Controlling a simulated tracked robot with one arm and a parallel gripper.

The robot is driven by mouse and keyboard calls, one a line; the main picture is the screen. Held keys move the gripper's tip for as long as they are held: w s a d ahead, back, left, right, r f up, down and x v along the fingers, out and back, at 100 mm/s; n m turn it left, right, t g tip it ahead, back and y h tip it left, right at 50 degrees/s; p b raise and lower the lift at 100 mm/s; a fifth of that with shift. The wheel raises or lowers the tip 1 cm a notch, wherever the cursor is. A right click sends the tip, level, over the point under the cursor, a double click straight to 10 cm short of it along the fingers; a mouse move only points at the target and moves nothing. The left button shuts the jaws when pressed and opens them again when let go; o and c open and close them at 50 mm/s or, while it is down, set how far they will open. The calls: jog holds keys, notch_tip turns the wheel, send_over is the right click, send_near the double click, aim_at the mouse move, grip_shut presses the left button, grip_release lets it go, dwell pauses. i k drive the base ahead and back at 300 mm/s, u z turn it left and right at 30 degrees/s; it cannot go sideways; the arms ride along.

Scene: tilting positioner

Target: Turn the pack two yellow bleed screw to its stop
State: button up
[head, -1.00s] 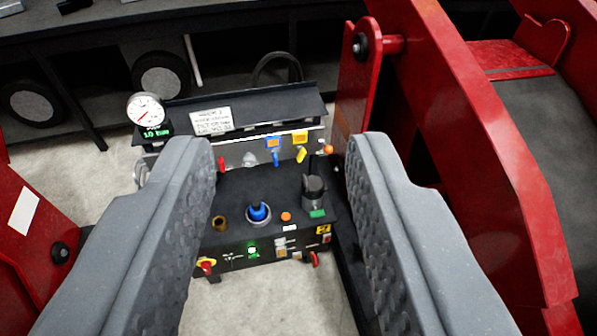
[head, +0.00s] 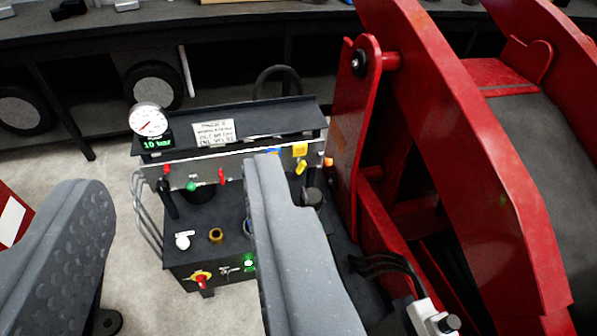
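The power pack (head: 235,205) stands on the floor in the middle of the head view. A yellow lever (head: 300,167) hangs under a yellow tag (head: 299,150) at the right of its back panel. A yellow piece with a red handle (head: 201,277) is on its front face. I cannot tell which yellow part is the bleed screw, nor read the pack's number. My gripper (head: 173,178) is open and empty, its fingers wide apart in front of the pack. The right finger hides part of the deck, including most of a blue fitting (head: 248,228).
A gauge (head: 149,120) with a green "10 bar" display stands at the pack's back left. A brass ring (head: 215,236) and a black knob (head: 312,196) are on the deck. The red positioner frame (head: 460,150) fills the right. A dark bench (head: 60,65) runs behind.

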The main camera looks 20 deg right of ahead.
aim_at(301, 164)
jog(key=i, duration=1)
